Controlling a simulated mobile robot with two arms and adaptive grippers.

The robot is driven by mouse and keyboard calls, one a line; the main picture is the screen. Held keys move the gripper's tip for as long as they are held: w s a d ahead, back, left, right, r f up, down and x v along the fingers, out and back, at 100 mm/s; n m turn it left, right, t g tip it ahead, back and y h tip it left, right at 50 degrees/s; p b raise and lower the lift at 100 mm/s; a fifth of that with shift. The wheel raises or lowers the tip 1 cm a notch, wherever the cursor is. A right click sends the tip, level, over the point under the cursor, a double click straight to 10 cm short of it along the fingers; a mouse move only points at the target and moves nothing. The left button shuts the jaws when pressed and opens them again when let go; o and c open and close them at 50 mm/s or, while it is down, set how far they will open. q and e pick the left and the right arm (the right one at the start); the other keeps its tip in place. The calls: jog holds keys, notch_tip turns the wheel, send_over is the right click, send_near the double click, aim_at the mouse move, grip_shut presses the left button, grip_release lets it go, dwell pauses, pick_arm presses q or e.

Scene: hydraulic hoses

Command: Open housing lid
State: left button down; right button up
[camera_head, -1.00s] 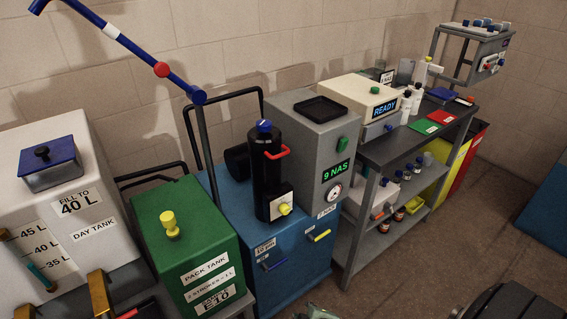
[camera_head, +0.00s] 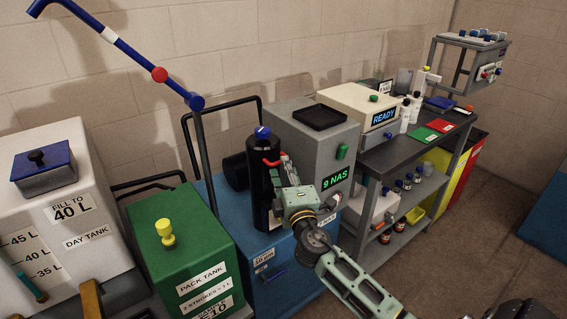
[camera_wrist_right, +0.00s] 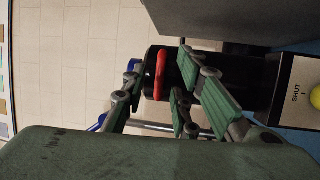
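The filter housing (camera_head: 262,172) is an upright black cylinder on the blue cart, with a blue knob (camera_head: 262,132) on top and a red handle (camera_head: 272,161) near its upper end. The top looks closed. My right gripper (camera_head: 286,176) is at the right front of the housing, close to the red handle. In the right wrist view the fingers of my right gripper (camera_wrist_right: 158,92) are spread, with the red handle (camera_wrist_right: 160,75) ahead between them. I see no grip on it.
A grey unit (camera_head: 313,143) reading 9 NAS stands close on the right of the housing. A green pack tank (camera_head: 185,250) is at the left front. A blue crane arm (camera_head: 135,58) rises behind. A yellow knob (camera_wrist_right: 316,97) beside a SHUT label shows in the right wrist view.

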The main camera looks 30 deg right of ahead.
jog(key=shift+x, duration=1.2)
grip_shut()
